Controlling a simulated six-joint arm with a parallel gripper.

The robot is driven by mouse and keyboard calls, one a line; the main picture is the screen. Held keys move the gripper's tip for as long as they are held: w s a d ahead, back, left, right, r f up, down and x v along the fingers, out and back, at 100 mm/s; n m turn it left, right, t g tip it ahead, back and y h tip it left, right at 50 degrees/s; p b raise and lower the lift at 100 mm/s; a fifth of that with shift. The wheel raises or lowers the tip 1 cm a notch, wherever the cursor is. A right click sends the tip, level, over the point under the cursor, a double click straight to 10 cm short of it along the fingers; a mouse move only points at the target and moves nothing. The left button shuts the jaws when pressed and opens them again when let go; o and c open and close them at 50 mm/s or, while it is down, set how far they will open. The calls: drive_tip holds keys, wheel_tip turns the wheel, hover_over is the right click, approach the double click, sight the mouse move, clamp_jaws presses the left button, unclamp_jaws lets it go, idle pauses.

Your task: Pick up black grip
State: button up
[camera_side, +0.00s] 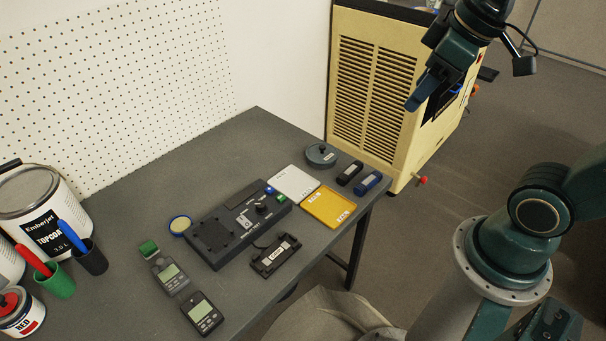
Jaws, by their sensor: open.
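The black grip (350,173) lies on the grey table near its right corner, a short dark bar with a pale label. A blue grip (368,182) of similar shape lies beside it, to its lower right. My gripper (430,92) is open, high up in front of the beige cabinet, well above and to the right of the black grip and apart from it. No object shows in it, though its far finger is hard to make out.
Left of the grips are a round grey disc (321,155), a white tray (294,183) and a yellow tray (328,206). A black device (238,224) sits mid-table. Meters, cups and cans stand to the left. The beige cabinet (372,90) rises behind the table's right end.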

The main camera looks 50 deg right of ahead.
drive_tip(key=w+d+f+n+g, duration=0.25)
drive_tip(key=w+d+n, duration=0.2)
drive_tip(key=w, duration=0.45)
drive_tip(key=n+g+y, duration=0.2)
drive_tip(key=n+y, duration=0.1)
drive_tip(key=n, duration=0.4)
hover_over(351, 168)
wheel_tip(351, 168, down, 13)
drive_tip(key=d+f+n+y, duration=0.1)
drive_tip(key=d+f+n, duration=0.3)
drive_tip(key=f, duration=0.7)
drive_tip(key=shift+d+f+y, duration=0.25)
drive_tip(key=shift+d+y, duration=0.05)
drive_tip(key=shift+d, duration=0.5)
drive_tip(key=shift+x, duration=4.3)
drive_tip(key=shift+s, duration=0.1)
